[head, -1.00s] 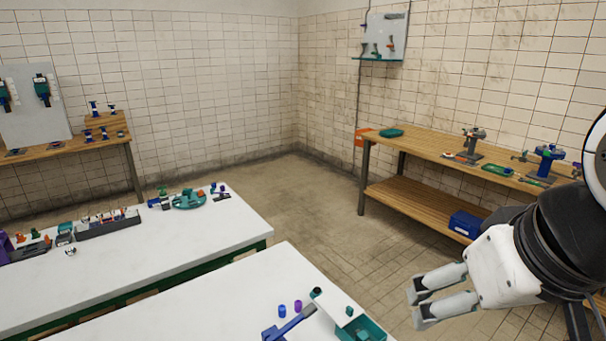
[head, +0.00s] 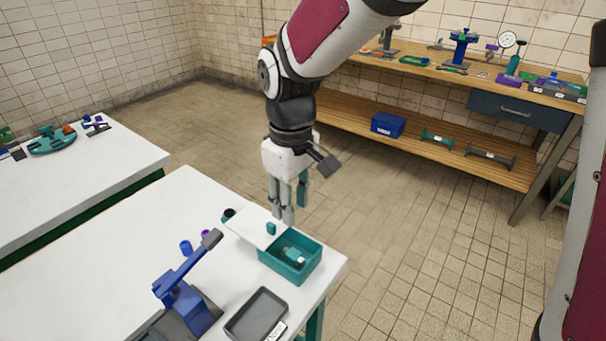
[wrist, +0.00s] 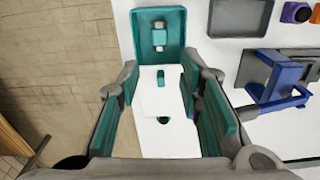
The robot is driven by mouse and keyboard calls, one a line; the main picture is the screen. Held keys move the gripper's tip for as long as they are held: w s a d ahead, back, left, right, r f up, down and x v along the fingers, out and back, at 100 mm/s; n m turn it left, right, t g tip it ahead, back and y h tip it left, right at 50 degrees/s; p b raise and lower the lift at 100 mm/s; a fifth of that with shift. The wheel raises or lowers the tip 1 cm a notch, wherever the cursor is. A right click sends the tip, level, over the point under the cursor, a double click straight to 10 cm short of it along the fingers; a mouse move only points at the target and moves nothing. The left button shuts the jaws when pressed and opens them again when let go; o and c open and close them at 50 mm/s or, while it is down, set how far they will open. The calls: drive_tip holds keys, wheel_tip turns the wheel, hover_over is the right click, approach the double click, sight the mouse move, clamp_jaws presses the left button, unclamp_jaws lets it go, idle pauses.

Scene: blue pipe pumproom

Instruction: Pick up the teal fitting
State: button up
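A small teal fitting (head: 271,228) stands on a white plate (head: 250,227) beside the teal bin. It also shows in the wrist view (wrist: 160,77), between and a little beyond my fingers. My gripper (head: 283,216) points down near the white plate, at the table's far edge. In the wrist view my gripper (wrist: 159,88) is open, with its teal-padded fingers wide apart and nothing between them touching. The teal bin (head: 311,263) holds a teal and pale piece (head: 294,255), which also shows in the wrist view (wrist: 159,37).
A blue clamp-like tool (head: 183,292) and a grey tray (head: 257,314) are on the white table (head: 130,262). Blue (head: 186,247) and purple (head: 205,234) cylinders and a dark round piece (head: 228,214) stand left of my gripper. Open floor lies beyond the table.

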sight(293, 253)
drive_tip(key=f, duration=0.7)
drive_tip(key=f+b, duration=0.1)
drive_tip(key=f, duration=0.7)
drive_tip(key=shift+w+a+b, duration=0.1)
drive_tip(key=shift+w+b, duration=0.1)
drive_tip(key=shift+b, duration=0.1)
clamp_jaws()
